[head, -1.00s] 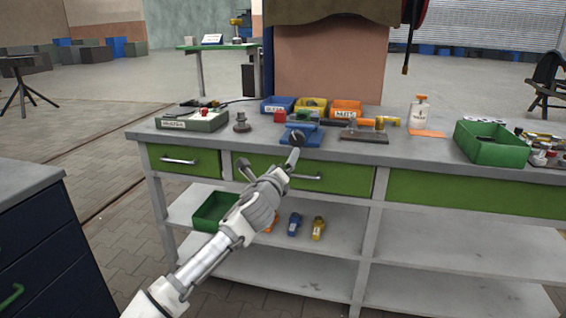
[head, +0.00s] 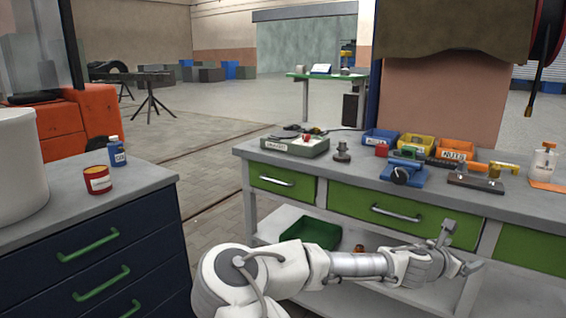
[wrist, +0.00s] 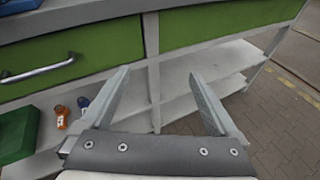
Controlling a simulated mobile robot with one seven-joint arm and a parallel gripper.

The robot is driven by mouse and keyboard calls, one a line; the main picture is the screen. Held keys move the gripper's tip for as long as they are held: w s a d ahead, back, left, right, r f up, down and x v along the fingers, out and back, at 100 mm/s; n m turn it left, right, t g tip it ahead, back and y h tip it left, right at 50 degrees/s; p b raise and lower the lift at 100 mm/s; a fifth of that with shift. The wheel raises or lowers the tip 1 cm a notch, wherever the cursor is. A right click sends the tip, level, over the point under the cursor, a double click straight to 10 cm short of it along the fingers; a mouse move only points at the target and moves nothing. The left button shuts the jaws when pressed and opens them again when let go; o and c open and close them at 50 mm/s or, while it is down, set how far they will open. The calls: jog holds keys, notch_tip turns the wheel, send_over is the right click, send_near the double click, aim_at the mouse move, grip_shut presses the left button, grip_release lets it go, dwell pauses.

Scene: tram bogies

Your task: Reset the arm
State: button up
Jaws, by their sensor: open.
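My gripper (head: 458,250) is open and empty in front of the workbench (head: 325,168). It is level with the drawers and below the worktop. In the wrist view my gripper (wrist: 165,95) shows two spread fingers with nothing between them, facing the bench frame and lower shelf (wrist: 190,75). My white arm reaches across the bottom of the head view from left to right.
The worktop carries a grey-green box (head: 295,144), a blue vise-like device (head: 403,172), bins (head: 452,150) and a bottle (head: 544,162). A dark blue cabinet (head: 90,250) stands left with a red tin (head: 97,180). A green bin (head: 312,232) sits on the shelf.

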jog(key=s+f+m+g+y, duration=0.2)
jog(key=s+f+m+g, duration=0.1)
jog(key=s+f+m, duration=0.35)
jog(key=s+a+f+m+g+y, duration=0.2)
jog(key=s+a+f+m+y, duration=0.1)
jog(key=s+a+m+y, duration=0.4)
jog(key=s+a+r+m+t+y, duration=0.2)
jog(key=s+a+r+m, duration=0.4)
jog(key=a+r, duration=0.4)
jog(key=s+a+r+m+t+y, duration=0.1)
jog(key=s+a+r+m, duration=0.3)
jog(key=s+a+r, duration=0.6)
notch_tip(320, 180, up, 21)
jog(key=w+a+p, duration=0.1)
jog(key=w+p, duration=0.1)
jog(key=p, duration=2)
jog(key=shift+w+a+f+y+p, duration=0.15)
jog(key=shift+a+y+p, duration=0.1)
jog(key=shift+y+p, duration=0.1)
